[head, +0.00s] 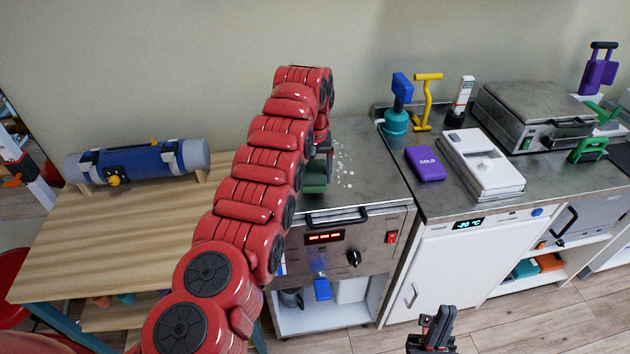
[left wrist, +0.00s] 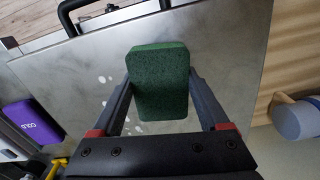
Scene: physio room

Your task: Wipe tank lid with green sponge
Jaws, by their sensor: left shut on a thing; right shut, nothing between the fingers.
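The green sponge (left wrist: 160,85) is held between the two fingers of my left gripper (left wrist: 160,95), over the metal tank lid (left wrist: 225,50). In the head view the sponge (head: 315,178) shows in part beside my red left arm, low at the lid (head: 370,180). I cannot tell whether it touches the lid. Several white spots (head: 345,165) lie on the lid right of the sponge; in the left wrist view they are left of and below it. My left arm hides the lid's left part. My right gripper (head: 432,325) is shut and empty at the bottom, away from the tank.
A lid handle (head: 338,218) runs along the tank's front edge. Right of it are a purple cold pack (head: 426,163), a white box (head: 482,163) and a teal-based blue tool (head: 397,110). A wooden table (head: 120,235) with a blue roll (head: 140,162) stands left.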

